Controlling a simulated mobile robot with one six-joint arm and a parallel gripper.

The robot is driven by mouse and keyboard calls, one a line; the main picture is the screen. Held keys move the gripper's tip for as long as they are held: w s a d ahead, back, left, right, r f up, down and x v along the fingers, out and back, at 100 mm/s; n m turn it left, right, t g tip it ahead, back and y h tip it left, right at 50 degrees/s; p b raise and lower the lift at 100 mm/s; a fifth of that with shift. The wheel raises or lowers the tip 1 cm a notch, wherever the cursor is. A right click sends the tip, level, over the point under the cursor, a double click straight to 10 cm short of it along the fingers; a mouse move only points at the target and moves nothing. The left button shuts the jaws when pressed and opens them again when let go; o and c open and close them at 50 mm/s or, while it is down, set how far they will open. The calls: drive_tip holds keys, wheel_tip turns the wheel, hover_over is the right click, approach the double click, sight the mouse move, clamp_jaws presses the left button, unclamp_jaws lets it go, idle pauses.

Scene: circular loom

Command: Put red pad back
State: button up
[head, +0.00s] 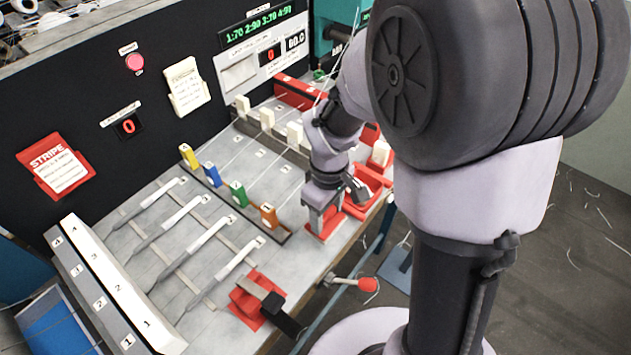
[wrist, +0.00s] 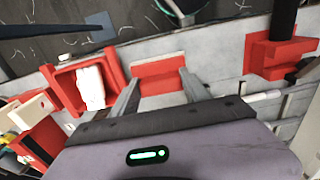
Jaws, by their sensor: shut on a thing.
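The red pad (wrist: 158,72) shows between the two fingertips of my gripper (wrist: 157,84) in the wrist view. My gripper is shut on it. In the head view my gripper (head: 324,208) points down near the front edge of the grey table, and red (head: 325,228) shows at its fingers. The fingers partly hide the pad, and I cannot tell whether it touches the table. A red tray (wrist: 62,87) with a white block (wrist: 90,88) in it lies left of the pad in the wrist view.
A red block with a black handle (head: 258,298) stands nearer on the table. Colored numbered tabs (head: 238,193) and grey sliders (head: 195,236) lie to the left. A red-knobbed lever (head: 366,285) sticks out past the front edge. My arm hides part of the back right.

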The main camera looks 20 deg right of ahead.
sight(326, 221)
drive_tip(key=shift+w+d+f+b, duration=0.1)
drive_tip(key=shift+w+f+b, duration=0.1)
drive_tip(key=shift+f+b, duration=1.25)
drive_tip(key=o, duration=1.3)
drive_tip(key=shift+f+p, duration=0.4)
drive_tip(key=shift+p, duration=0.1)
wheel_tip(326, 221, up, 12)
drive_tip(key=p, duration=0.5)
drive_tip(key=s+a+r+m+t, duration=0.1)
drive_tip(key=s+r+m+t, duration=0.1)
drive_tip(key=s+r+m, duration=0.2)
drive_tip(key=s+a+r+m+t+y, duration=0.1)
drive_tip(key=s+r+m+t, duration=0.1)
drive_tip(key=s+r+m, duration=0.1)
drive_tip(key=s+a+r+m+t+y, duration=0.1)
drive_tip(key=s+a+r+m, duration=0.1)
drive_tip(key=s+r+m, duration=0.2)
drive_tip(key=shift+s+r+m+t, duration=0.3)
drive_tip(key=shift+s+r+t, duration=0.1)
drive_tip(key=shift+s+r, duration=0.6)
drive_tip(key=shift+w+r, duration=0.1)
drive_tip(key=shift+w, duration=0.05)
